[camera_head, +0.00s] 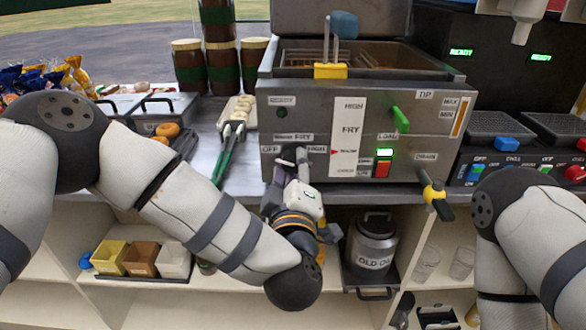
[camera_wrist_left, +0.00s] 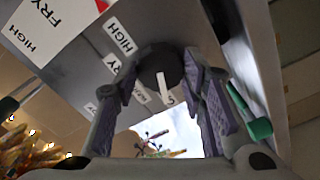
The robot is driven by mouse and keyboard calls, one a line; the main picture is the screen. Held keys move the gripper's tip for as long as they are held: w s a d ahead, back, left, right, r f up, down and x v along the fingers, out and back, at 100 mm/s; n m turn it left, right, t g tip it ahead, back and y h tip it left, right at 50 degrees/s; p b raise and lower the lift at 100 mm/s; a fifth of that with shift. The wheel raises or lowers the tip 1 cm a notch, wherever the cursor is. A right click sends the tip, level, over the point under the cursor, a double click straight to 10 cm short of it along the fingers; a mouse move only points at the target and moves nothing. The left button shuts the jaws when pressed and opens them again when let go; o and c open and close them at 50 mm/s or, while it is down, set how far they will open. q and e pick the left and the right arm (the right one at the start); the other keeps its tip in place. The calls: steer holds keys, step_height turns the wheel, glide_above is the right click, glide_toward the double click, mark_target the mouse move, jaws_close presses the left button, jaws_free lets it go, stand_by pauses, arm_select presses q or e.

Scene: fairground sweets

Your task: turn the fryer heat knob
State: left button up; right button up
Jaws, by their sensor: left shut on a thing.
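The steel fryer (camera_head: 450,140) stands on the counter in the head view, with a labelled front panel. My left gripper (camera_head: 291,165) is at the lower left of that panel, beside the "OFF" label. In the left wrist view, the round dark heat knob (camera_wrist_left: 160,70) with a white pointer line sits between the two fingers of my left gripper (camera_wrist_left: 160,88). The gripper is shut on the knob. In the head view the gripper mostly hides the knob. My right arm comes in at the right, but its gripper is out of view.
A green lever (camera_head: 400,119) and a yellow-and-black drain valve (camera_head: 435,194) stick out from the panel to the right. Green-handled tongs (camera_head: 226,155) lie on the counter left of the fryer. An old-oil can (camera_head: 372,248) stands on the shelf below.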

arm_select(q)
steer(key=o, duration=1.2)
steer(key=shift+c, duration=0.2)
steer(key=s, duration=1.2)
